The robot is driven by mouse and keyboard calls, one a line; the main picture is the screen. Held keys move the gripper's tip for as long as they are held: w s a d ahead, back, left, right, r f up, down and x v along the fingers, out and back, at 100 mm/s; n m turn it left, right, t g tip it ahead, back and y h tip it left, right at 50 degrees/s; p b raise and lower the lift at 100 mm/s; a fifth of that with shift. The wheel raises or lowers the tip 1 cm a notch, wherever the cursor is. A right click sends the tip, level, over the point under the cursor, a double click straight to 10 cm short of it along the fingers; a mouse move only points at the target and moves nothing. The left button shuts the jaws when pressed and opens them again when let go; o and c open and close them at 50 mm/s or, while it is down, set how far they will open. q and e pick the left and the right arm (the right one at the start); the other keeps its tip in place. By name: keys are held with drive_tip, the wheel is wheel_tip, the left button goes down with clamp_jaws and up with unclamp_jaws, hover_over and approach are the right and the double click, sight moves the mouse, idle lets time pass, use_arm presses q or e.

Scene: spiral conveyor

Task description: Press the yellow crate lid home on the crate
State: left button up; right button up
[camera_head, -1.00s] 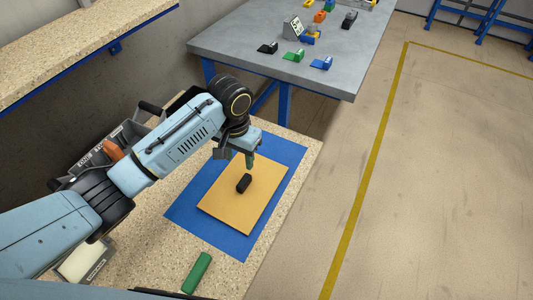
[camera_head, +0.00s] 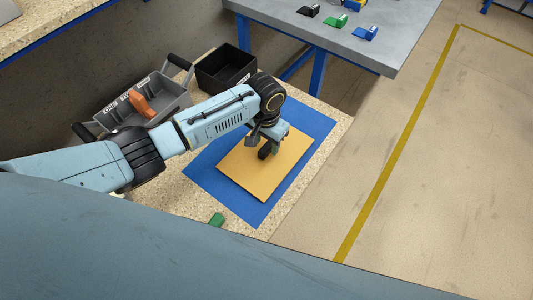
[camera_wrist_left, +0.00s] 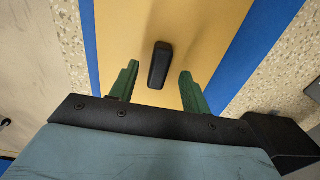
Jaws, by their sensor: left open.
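The yellow crate lid (camera_head: 250,172) lies flat on a blue mat (camera_head: 240,207) on a speckled bench. A black handle (camera_head: 265,152) stands out near its middle. No crate walls can be made out around or under the lid. My left gripper (camera_head: 268,144) is over the lid, close to the handle. In the left wrist view the two green fingers (camera_wrist_left: 160,70) are apart, with the black handle (camera_wrist_left: 160,63) between them in the picture and gaps on both sides. I cannot tell how high the fingertips are above the lid. My right gripper is not in view.
A grey tote (camera_head: 172,92) with an orange item (camera_head: 141,104) and a black bin (camera_head: 228,65) stand behind my arm. A green block (camera_head: 216,220) is partly hidden at the front. A grey table (camera_head: 385,45) with small coloured items is at the back.

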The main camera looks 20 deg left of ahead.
sight(267, 146)
use_arm(q)
drive_tip(key=shift+f, duration=0.75)
clamp_jaws()
drive_tip(key=shift+d+r, duration=0.1)
wheel_tip(267, 146, up, 10)
drive_tip(key=p, duration=0.2)
